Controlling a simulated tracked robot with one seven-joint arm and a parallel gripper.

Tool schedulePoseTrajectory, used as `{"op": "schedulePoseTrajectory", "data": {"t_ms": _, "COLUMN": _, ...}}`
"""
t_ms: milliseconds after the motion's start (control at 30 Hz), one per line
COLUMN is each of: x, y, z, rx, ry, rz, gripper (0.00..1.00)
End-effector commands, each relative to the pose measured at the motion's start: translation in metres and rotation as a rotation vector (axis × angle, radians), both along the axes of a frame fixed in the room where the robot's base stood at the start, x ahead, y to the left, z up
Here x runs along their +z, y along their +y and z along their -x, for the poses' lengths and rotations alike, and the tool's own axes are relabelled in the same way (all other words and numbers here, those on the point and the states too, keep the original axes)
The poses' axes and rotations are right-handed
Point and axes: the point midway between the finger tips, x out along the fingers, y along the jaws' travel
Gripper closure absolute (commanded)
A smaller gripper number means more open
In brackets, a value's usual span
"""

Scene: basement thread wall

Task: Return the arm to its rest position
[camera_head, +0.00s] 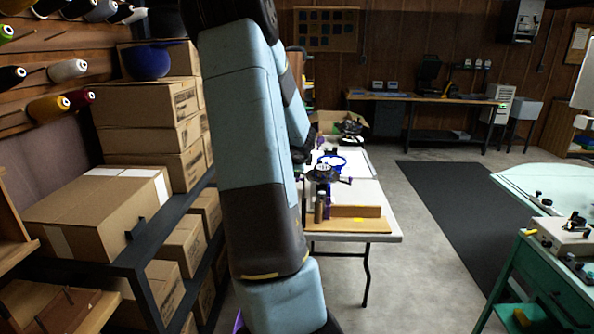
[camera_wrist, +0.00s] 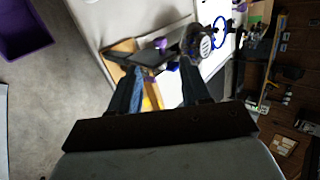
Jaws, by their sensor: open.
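My arm (camera_head: 250,150) rises large through the left middle of the head view, folded at its top. My gripper (camera_wrist: 164,68) shows in the wrist view with its two dark fingers spread apart. I see nothing held between them. Beyond the fingers in that view lies the white table (camera_wrist: 100,15) with things on it. In the head view my gripper cannot be made out clearly; my arm hides part of that area.
The white table (camera_head: 393,226) stands right of my arm, bearing a wooden tray (camera_head: 350,224) and a blue hoop (camera_head: 331,162). Cardboard boxes (camera_head: 95,205) fill a dark shelf at left, below thread cones (camera_head: 67,71). A green table (camera_head: 535,270) stands right. Floor (camera_head: 425,270) between is clear.

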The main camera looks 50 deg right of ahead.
Motion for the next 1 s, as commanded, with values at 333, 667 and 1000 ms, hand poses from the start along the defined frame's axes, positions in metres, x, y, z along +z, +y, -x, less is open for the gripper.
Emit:
{"op": "schedulePoseTrajectory", "data": {"t_ms": 333, "x": 0.001, "y": 0.000, "z": 0.000, "rx": 0.000, "ry": 0.000, "rz": 0.000, "gripper": 0.53}}
{"op": "schedulePoseTrajectory", "data": {"t_ms": 667, "x": 0.003, "y": 0.005, "z": -0.002, "rx": 0.015, "ry": -0.004, "rz": 0.000, "gripper": 0.53}}
{"op": "schedulePoseTrajectory", "data": {"t_ms": 1000, "x": 0.061, "y": 0.120, "z": -0.048, "rx": 0.433, "ry": -0.037, "rz": 0.034, "gripper": 0.53}}
